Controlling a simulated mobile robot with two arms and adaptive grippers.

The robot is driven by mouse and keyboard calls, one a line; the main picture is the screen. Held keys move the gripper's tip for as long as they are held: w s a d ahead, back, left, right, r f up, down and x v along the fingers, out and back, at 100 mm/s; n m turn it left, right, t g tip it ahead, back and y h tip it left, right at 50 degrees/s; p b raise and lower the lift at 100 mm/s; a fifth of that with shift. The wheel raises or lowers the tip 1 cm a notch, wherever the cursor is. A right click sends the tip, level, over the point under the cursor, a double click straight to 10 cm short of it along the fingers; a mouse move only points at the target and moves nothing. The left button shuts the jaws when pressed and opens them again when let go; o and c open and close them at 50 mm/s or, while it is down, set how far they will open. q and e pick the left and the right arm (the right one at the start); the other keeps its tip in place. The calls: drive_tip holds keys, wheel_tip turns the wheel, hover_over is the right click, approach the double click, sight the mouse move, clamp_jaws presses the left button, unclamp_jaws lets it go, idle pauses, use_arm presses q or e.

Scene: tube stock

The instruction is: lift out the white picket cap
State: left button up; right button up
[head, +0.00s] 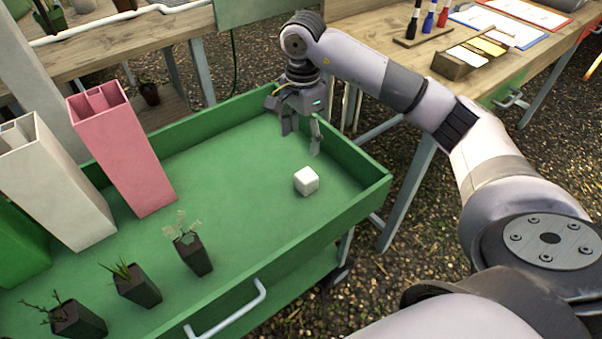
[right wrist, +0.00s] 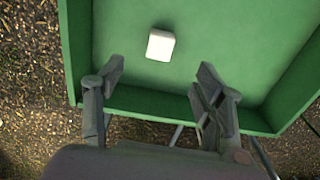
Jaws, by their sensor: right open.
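The white picket cap (head: 306,181) is a small white block with rounded edges. It lies on the green floor of the cart tray (head: 240,150), towards its right end. In the right wrist view the cap (right wrist: 160,45) lies beyond the fingertips, a little left of the middle of the gap. My right gripper (head: 301,142) is open and empty above the tray, behind the cap and apart from it. Its two spread fingers also show in the right wrist view (right wrist: 160,72). My left gripper is not in view.
A pink tube bin (head: 125,150), a white one (head: 55,185) and a green one (head: 20,245) stand at the tray's left. Potted plants (head: 190,250) line its front. Raised green walls (head: 350,205) edge the tray. A wooden bench (head: 400,70) stands behind. The floor around the cap is clear.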

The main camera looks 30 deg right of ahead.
sight(307, 175)
drive_tip(key=f, duration=1.1)
drive_tip(key=shift+d+f+b, duration=0.2)
drive_tip(key=shift+f+b, duration=0.1)
drive_tip(key=shift+b, duration=0.1)
drive_tip(key=f, duration=0.1)
drive_tip(key=d+f, duration=0.1)
drive_tip(key=f, duration=0.2)
drive_tip(key=shift+w+d+f, duration=0.3)
drive_tip(key=shift+w, duration=0.05)
drive_tip(key=shift+f, duration=0.4)
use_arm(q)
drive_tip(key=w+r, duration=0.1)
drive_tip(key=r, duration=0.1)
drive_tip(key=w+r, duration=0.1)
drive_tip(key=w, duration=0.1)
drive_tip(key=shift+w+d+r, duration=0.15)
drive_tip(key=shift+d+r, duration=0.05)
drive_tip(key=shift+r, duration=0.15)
use_arm(e)
drive_tip(key=shift+c, duration=0.5)
drive_tip(key=shift+c, duration=0.6)
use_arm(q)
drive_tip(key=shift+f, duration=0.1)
use_arm(e)
drive_tip(key=c, duration=0.7)
